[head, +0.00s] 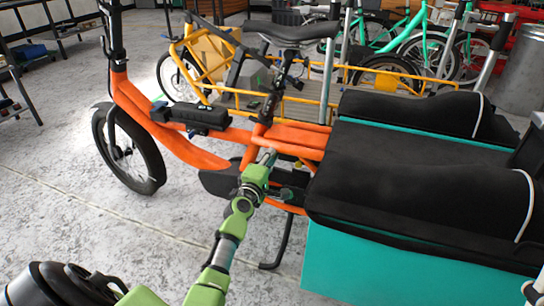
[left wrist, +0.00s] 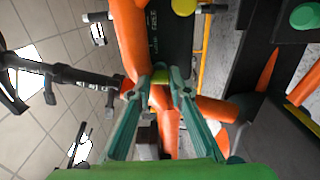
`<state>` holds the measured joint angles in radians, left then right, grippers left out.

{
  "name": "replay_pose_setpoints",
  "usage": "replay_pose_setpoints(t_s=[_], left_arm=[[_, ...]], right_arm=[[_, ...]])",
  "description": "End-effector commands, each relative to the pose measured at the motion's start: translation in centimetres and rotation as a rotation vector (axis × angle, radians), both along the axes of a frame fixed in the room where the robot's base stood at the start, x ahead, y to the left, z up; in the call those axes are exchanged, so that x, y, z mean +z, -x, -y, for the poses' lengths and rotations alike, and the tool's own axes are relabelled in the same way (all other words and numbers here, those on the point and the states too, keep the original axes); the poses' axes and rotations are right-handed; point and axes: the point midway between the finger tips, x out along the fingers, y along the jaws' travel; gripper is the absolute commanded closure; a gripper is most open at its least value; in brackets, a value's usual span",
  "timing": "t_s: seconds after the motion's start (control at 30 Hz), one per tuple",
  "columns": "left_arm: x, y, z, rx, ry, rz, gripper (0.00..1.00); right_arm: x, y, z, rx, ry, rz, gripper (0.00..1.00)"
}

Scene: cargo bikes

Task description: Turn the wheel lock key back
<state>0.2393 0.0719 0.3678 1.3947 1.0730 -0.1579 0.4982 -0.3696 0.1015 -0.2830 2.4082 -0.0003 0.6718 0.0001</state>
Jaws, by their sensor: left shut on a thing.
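My left gripper (left wrist: 161,82) has its two green fingers closed in the left wrist view. A small yellow-green piece shows between the fingertips, against the orange frame; it looks like the wheel lock key (left wrist: 161,74), mostly covered by the fingers. In the head view my left arm reaches up from the bottom to the orange cargo bike (head: 180,148), beside the frame below the saddle (head: 298,32). The fingertips and the key are too small to make out there, and the way the key is turned cannot be told. My right gripper is not in view.
A teal cargo box (head: 365,272) with black padded covers (head: 415,185) stands close to the right of my left arm. A black kickstand (head: 283,240) is below the frame. A yellow cargo bike (head: 215,68) stands behind. Grey floor (head: 60,200) is free at left.

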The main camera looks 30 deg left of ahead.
Motion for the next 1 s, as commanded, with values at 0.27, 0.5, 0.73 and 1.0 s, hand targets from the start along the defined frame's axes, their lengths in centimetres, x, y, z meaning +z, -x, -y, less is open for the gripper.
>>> replay_pose_setpoints(t_s=[0.27, 0.5, 0.73, 1.0], left_arm=[[0.0, 0.0, -0.1, 0.002, 0.000, 0.001, 0.65], [0.0, 0.2, 0.0, 0.001, 0.000, 0.001, 0.65], [-0.1, 2.9, 0.7, 0.002, 0.002, -0.001, 0.65], [-0.2, 8.2, 1.9, 0.003, 0.000, -0.002, 0.65]], right_arm=[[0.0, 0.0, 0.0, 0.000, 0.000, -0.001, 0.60], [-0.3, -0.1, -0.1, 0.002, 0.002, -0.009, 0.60], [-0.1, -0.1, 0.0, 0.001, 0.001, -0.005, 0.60], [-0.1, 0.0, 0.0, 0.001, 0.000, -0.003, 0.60]])
